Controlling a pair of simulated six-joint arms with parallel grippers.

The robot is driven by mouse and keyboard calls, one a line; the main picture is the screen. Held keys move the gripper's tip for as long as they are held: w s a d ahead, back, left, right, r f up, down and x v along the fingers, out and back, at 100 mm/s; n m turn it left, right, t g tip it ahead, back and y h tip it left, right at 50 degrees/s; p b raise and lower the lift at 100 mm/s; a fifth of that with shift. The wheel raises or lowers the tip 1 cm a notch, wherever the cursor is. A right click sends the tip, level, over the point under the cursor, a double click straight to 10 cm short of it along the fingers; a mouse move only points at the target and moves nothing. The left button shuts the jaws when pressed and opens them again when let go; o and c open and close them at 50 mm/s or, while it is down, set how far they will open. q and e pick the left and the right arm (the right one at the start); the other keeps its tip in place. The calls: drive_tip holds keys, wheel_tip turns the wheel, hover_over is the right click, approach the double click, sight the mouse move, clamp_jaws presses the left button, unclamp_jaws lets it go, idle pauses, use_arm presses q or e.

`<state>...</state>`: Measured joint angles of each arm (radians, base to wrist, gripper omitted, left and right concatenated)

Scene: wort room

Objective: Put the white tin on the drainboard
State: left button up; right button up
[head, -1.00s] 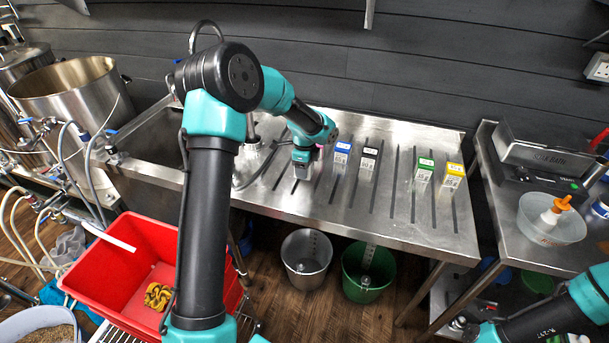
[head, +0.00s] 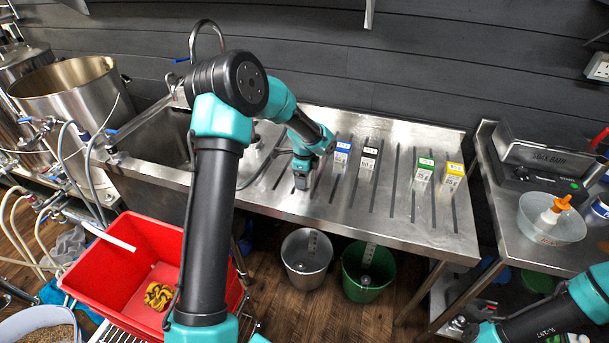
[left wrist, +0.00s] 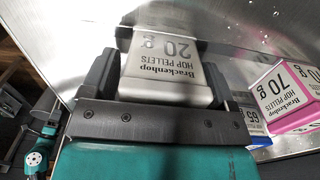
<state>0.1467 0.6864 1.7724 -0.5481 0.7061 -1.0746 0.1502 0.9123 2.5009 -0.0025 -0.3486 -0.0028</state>
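The white tin (left wrist: 165,75), labelled Brackenhop Hop Pellets 20 g, is between the fingers of my left gripper in the left wrist view. I see no clear gap on either side, so the gripper (head: 302,184) looks shut on it. In the head view the gripper is low over the left part of the ribbed steel drainboard (head: 335,205) and largely hides the tin. The tin's reflection shows in the steel close to its base. My right arm shows at the lower right of the head view, but its gripper is out of frame.
Blue (head: 341,155), black-topped (head: 367,163), green (head: 422,173) and yellow (head: 452,176) tins stand right of the gripper. A pink 70 g tin (left wrist: 288,95) stands close by in the wrist view. The sink (head: 150,145) is left. The front drainboard is clear.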

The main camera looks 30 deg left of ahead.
use_arm(q)
drive_tip(key=shift+o, duration=0.3)
drive_tip(key=shift+r, duration=0.1)
wheel_tip(320, 180, up, 12)
drive_tip(key=shift+r, duration=0.1)
idle(0.4)
idle(0.3)
